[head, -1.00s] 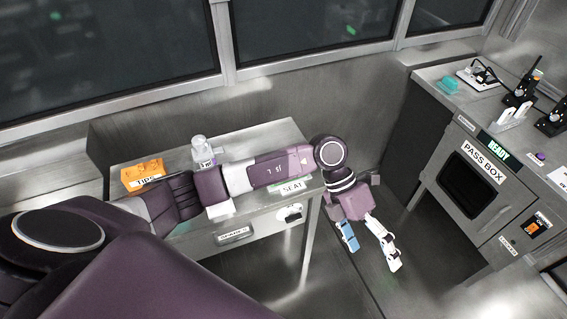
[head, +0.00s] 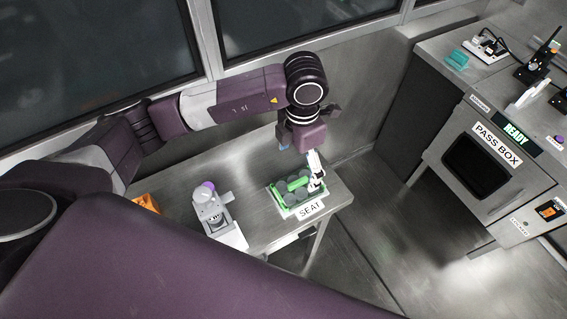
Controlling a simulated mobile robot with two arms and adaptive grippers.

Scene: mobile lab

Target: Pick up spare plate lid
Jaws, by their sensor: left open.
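I cannot clearly make out a plate lid in the head view. A green rack (head: 273,193) holding several grey round pieces sits at the right end of the steel table, behind a SEAT label (head: 311,208). My left gripper (head: 302,166) points down over the rack's back right part, fingers apart. Its white finger overlaps the rack in the picture, and I cannot tell whether it touches. Nothing shows between the fingers. My right gripper is not in view.
An orange box (head: 147,203) is partly hidden by my body. A pass box (head: 484,165) stands right, across open floor.

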